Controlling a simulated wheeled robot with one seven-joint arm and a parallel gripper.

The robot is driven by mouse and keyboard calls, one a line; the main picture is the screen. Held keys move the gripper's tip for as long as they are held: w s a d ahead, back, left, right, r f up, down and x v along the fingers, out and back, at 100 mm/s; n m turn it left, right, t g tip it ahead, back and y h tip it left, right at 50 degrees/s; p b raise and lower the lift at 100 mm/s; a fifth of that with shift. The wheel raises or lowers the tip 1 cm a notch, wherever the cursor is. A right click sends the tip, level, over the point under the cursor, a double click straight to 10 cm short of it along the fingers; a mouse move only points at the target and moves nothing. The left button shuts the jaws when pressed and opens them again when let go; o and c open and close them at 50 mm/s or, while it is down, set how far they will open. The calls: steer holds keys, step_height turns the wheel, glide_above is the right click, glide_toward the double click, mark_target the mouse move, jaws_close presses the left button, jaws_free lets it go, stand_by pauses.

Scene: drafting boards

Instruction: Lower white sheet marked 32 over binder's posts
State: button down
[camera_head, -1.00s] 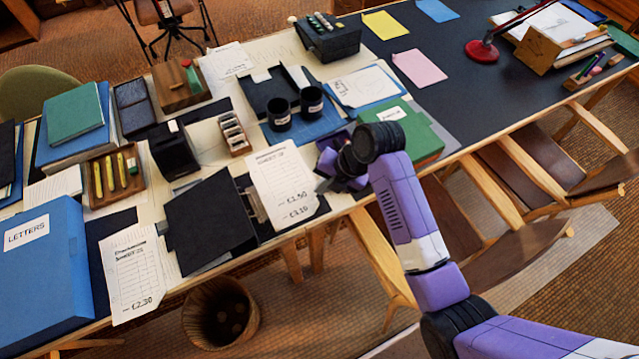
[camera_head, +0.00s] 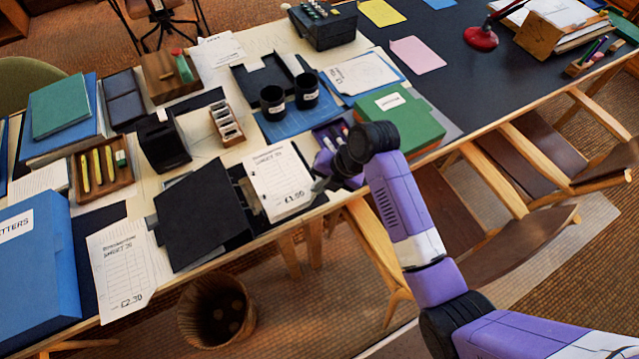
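A white printed sheet (camera_head: 279,190), its heading number too small to read surely, lies over the right half of an open black binder (camera_head: 200,218). The binder's dark cover lies open to the left. The posts are hidden, so I cannot tell whether they pass through the sheet's holes. My gripper (camera_head: 320,184) is at the sheet's right edge, low over the table's front side. Its dark fingertips meet or nearly meet the paper, but their gap does not show. Another white sheet (camera_head: 122,270), seemingly marked 30, hangs partly over the front edge to the left.
Two black cups (camera_head: 306,91) and a wooden stamp rack (camera_head: 227,126) stand behind the binder. A blue letters box (camera_head: 38,262) is at left. A waste basket (camera_head: 216,310) stands below.

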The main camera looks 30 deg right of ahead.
steer(key=c, duration=1.6)
jaws_free()
steer(key=v, duration=0.7)
steer(key=shift+r+b, duration=0.35)
steer(key=shift+r, duration=0.05)
steer(key=shift+s+d, duration=0.1)
